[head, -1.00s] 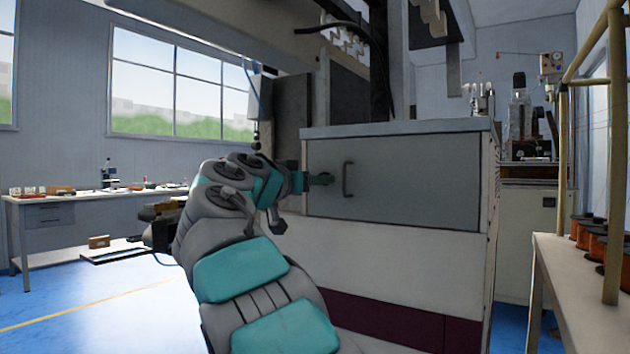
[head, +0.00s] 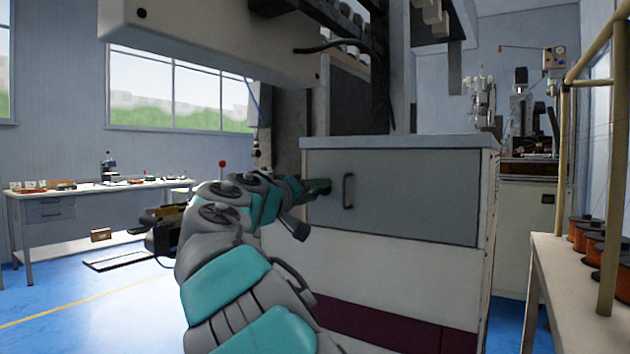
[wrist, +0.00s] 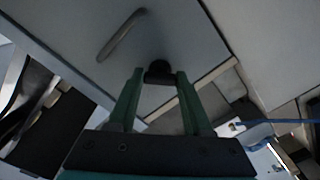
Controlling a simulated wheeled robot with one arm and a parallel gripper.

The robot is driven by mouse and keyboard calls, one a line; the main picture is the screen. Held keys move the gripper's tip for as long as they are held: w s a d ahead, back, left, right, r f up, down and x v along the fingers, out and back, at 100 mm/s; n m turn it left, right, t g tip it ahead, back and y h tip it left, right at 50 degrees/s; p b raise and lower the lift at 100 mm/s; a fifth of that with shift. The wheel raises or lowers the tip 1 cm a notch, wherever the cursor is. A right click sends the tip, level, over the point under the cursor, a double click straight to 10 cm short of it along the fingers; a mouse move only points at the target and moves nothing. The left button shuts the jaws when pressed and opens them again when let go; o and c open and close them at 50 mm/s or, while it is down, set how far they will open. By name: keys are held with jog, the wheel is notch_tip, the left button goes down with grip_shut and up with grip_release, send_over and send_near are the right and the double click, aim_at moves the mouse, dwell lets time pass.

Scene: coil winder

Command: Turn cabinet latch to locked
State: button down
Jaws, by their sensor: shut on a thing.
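The grey cabinet door (head: 410,200) fills the middle of the head view, with a dark bar handle (head: 348,191) near its left side. The cabinet latch (wrist: 158,70) is a small black piece near the door's edge in the wrist view. My gripper (wrist: 159,76) has its two green fingers on either side of the latch and is shut on it. In the head view my gripper (head: 321,188) reaches the door's left edge, left of the handle, and mostly hides the latch. The handle (wrist: 121,35) also shows in the wrist view, apart from my fingers. The door looks closed.
A heavy cream machine beam (head: 215,35) hangs above my arm at upper left. A bench (head: 540,262) with copper spools (head: 590,240) stands at right. A white worktable (head: 100,196) is at the far left. Blue floor (head: 90,310) is open at left.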

jog(key=n+p, duration=0.4)
jog(key=n, duration=0.5)
jog(key=shift+n, duration=0.4)
dwell(0.4)
jog(key=shift+c, duration=1.6)
grip_release()
jog(key=shift+s+a, duration=0.1)
jog(key=b+v, duration=0.1)
jog(key=v, duration=0.6)
jog(key=shift+s, duration=0.25)
jog(key=shift+a+f, duration=0.1)
jog(key=shift+a, duration=0.05)
